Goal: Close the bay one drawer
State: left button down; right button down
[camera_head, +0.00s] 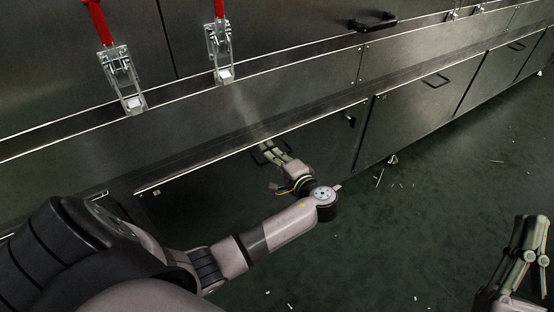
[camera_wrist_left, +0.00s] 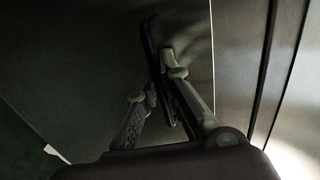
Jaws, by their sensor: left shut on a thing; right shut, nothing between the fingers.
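The bay one drawer is most likely the dark metal front panel (camera_head: 215,185) at the centre left of the head view, with a bright line along its top edge. Its dark bar handle (camera_head: 259,156) is near that edge, and the handle also shows in the wrist view (camera_wrist_left: 151,42). My left gripper (camera_head: 269,149) is shut on the handle, with one finger on each side of the bar. Whether the drawer stands slightly out or flush, I cannot tell. My right gripper (camera_head: 535,222) is shut and empty over the floor at the lower right.
More panels with dark handles (camera_head: 435,81) run along the cabinet to the upper right. Two metal latches (camera_head: 120,76) with red levers stand above the drawer. The green floor (camera_head: 420,210) is open in front, with small pale scraps scattered on it.

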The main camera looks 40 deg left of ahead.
pick_arm(q)
jog(key=c, duration=2)
grip_release()
jog(key=shift+w+a, duration=0.1)
jog(key=shift+a, duration=0.1)
jog(key=shift+d+r, duration=0.1)
jog(key=shift+d, duration=0.4)
jog(key=v, duration=1.1)
jog(key=shift+s, duration=0.25)
jog(key=shift+d, duration=0.1)
